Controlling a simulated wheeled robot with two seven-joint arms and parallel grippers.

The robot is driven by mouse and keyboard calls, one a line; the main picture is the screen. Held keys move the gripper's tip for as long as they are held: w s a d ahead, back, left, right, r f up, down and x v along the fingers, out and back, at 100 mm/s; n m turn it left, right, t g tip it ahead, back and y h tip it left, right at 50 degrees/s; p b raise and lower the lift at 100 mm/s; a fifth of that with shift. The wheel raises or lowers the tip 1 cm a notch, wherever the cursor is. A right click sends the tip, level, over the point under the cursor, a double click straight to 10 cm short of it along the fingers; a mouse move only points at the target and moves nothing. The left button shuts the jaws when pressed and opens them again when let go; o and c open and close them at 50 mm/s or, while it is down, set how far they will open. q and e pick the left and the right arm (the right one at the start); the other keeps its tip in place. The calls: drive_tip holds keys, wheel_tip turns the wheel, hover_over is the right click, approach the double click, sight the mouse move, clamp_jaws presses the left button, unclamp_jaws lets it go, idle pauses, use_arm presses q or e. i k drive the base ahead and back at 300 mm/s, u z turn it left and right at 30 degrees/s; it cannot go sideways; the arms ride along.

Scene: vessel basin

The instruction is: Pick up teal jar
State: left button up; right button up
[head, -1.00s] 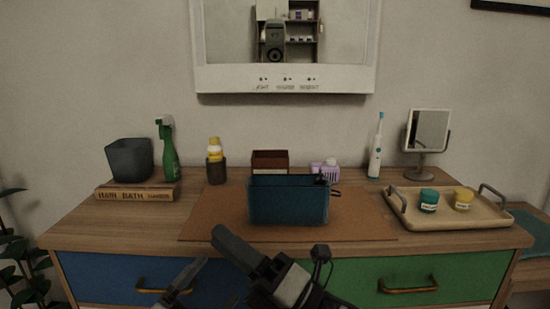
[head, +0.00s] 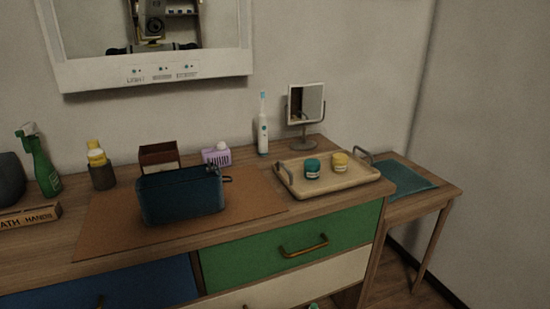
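The teal jar (head: 312,168) stands upright in the tan tray (head: 330,187) on the right end of the dresser top. It has a pale label on its front. A yellow jar (head: 340,162) stands just right of it in the same tray. Nothing covers the teal jar. Neither of my grippers is in the head view now.
A white electric toothbrush (head: 263,128) and a small mirror (head: 306,104) stand behind the tray. A lower side table (head: 445,191) with a teal cloth (head: 405,179) is at right.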

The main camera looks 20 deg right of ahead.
sight(312, 166)
drive_tip(key=u, duration=3.15)
drive_tip(key=k, duration=1.9)
drive_tip(key=z, duration=0.15)
